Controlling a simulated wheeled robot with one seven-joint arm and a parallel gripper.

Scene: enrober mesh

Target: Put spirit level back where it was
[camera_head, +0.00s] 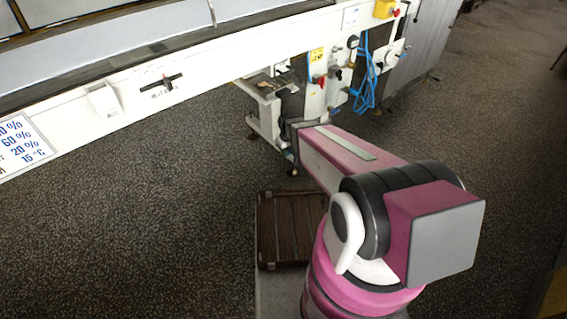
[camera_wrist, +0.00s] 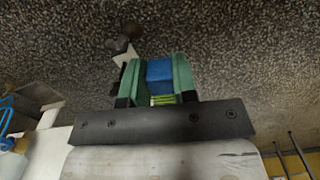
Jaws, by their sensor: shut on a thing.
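In the wrist view my gripper (camera_wrist: 160,75) has two green fingers closed on a blue block-shaped thing with a yellow-green part at its near end. I take this to be the spirit level (camera_wrist: 159,71). Only a short part of it shows between the fingers. The speckled floor lies beyond it, and nothing is seen touching it apart from the fingers. In the head view my gripper and the spirit level are not visible; my arm covers much of the right side.
In the head view a long white machine frame (camera_head: 217,57) crosses the upper left, with a black lever (camera_head: 161,86). Blue hoses (camera_head: 366,75) hang from its end. A brown slatted crate (camera_head: 284,229) sits low beside my arm. The speckled floor at left is clear.

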